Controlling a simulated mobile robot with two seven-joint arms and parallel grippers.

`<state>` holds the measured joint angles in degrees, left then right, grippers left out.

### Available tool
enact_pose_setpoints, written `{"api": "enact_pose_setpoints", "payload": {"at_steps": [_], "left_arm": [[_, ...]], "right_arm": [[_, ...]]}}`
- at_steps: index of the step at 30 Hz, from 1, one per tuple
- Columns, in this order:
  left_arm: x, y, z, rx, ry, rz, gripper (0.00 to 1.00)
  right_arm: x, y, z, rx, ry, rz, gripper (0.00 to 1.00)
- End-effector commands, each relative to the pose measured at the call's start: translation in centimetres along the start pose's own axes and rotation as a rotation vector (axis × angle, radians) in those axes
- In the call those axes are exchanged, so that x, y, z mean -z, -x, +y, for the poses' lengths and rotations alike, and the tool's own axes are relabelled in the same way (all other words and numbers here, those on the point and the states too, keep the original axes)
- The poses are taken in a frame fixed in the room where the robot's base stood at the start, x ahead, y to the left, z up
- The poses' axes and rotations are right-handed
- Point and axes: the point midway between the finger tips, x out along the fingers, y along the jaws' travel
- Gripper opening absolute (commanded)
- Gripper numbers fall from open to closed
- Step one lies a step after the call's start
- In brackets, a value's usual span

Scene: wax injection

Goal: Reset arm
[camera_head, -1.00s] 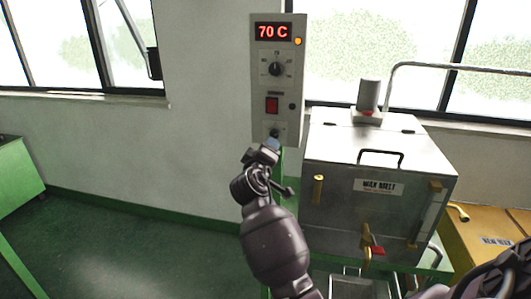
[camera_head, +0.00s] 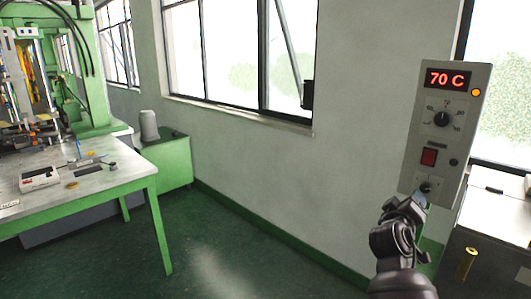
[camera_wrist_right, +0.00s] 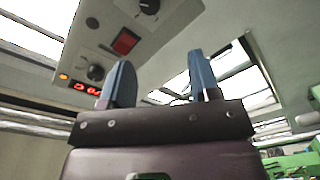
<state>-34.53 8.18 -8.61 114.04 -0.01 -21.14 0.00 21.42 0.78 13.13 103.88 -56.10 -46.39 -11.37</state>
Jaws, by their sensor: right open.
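My right gripper (camera_head: 419,197) is in the lower right of the head view, just in front of the lower end of a grey control panel (camera_head: 412,150). Its blue fingers stand apart with nothing between them in the right wrist view (camera_wrist_right: 160,80). The panel has a red display (camera_head: 447,79) reading 70 C, a dial (camera_head: 442,119), a red switch (camera_head: 428,157) and a lower knob (camera_head: 426,188). In the head view the fingertips overlap the area by the lower knob; I cannot tell whether they touch it. My left gripper is not in view.
A metal wax melt tank (camera_head: 490,235) stands at the right edge, partly cut off. A green-legged table (camera_head: 125,183) with small items is at left, beside a green machine (camera_head: 104,70). A green cabinet (camera_head: 170,165) stands by the wall. The floor between is clear.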

Motion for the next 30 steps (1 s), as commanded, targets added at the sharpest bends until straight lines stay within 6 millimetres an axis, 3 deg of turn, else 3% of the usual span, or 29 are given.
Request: {"api": "enact_pose_setpoints", "payload": {"at_steps": [5, 11, 16, 20, 30], "left_arm": [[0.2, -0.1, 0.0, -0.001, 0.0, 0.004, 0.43], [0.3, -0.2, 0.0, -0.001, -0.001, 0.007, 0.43], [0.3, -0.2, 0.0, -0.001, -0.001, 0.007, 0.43], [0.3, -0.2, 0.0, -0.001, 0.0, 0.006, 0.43], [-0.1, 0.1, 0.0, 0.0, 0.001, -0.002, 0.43]], "right_arm": [[3.4, 1.4, -1.3, 0.105, -0.184, 0.161, 0.57], [2.9, 4.5, -4.9, 0.272, -0.346, 0.282, 0.57], [-0.5, 8.5, -9.0, 0.444, -0.469, 0.322, 0.57], [-4.5, 12.3, -12.0, 0.575, -0.553, 0.304, 0.57], [-17.3, 23.1, -17.3, 0.826, -0.655, 0.116, 0.57]]}}
